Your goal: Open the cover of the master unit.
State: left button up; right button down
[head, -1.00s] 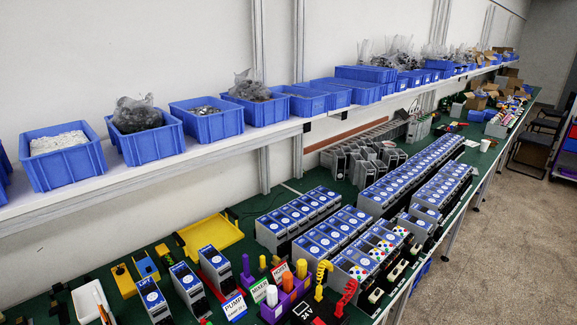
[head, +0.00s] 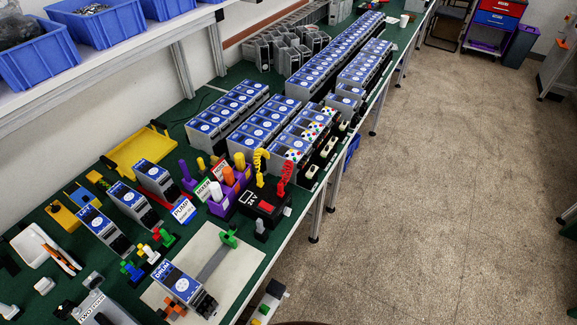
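No label reading "master" is legible, so I cannot tell for certain which unit is the master unit. A grey unit with a blue-and-white face (head: 181,285), its label seeming to read "DRUM", sits alone on a pale board (head: 222,250) at the front of the green table. Similar units stand behind it at left: one marked "LIFT" (head: 97,226), one beside it (head: 130,201), and one farther back (head: 155,178). Whether any cover is open is too small to tell. Neither gripper is in view.
A purple holder (head: 222,206) with coloured pegs and a black 24V box (head: 262,207) stand behind the board. Rows of units (head: 250,128) fill the table farther back. A white tray (head: 38,248) is at left. The shelf (head: 110,62) overhangs the back.

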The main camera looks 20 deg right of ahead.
aim_at(312, 171)
jog(key=z, duration=0.15)
jog(key=k, duration=0.45)
jog(key=z, duration=1.45)
jog(key=i, duration=0.7)
jog(key=u, duration=0.55)
jog(key=i, duration=0.55)
jog(key=u, duration=0.6)
